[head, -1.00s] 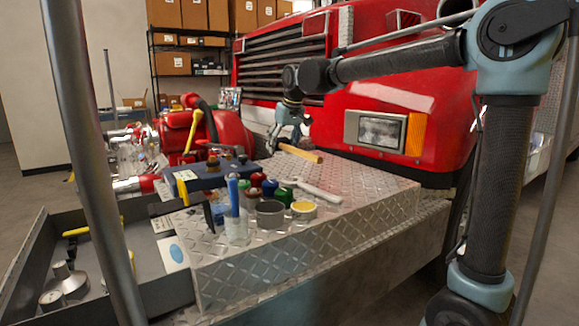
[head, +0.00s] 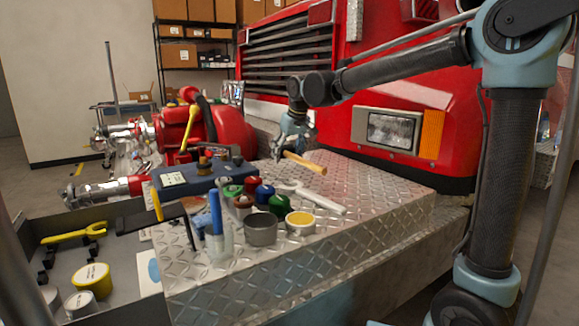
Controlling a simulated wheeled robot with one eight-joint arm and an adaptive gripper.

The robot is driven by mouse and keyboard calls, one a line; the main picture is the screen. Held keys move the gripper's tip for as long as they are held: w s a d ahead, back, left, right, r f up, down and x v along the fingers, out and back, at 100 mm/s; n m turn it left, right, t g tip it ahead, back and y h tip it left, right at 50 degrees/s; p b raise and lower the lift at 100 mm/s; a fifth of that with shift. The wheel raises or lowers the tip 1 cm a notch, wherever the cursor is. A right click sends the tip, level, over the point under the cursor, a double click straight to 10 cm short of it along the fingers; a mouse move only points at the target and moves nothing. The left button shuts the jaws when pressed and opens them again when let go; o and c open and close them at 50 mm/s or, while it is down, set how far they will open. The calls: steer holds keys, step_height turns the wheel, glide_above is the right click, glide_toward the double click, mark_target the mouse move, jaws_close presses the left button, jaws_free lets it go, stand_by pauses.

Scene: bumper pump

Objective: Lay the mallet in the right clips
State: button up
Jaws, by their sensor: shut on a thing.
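The mallet's pale wooden handle (head: 306,163) shows just above the far part of the diamond-plate bumper, tilted down to the right. My gripper (head: 290,140) is at the handle's left end and shut on the mallet. The mallet's head is hidden or too small to make out by the fingers. I cannot tell whether the mallet touches the plate. Dark clip-like holders (head: 46,262) stand in the grey tray at the left by a yellow wrench (head: 74,233). I cannot make out which clips are the right ones.
A grey cup (head: 261,230), a yellow-topped tin (head: 300,223), several coloured bottles and a pale wrench (head: 318,199) crowd the bumper top (head: 375,205). A red pump (head: 225,127) stands behind. The bumper's right part is clear.

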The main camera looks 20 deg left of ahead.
mark_target(287, 173)
steer(key=shift+s+a+f, duration=0.1)
steer(key=shift+f, duration=1)
steer(key=shift+s+f, duration=0.1)
steer(key=shift+f, duration=1)
steer(key=o, duration=1.8)
steer(key=v, duration=1.2)
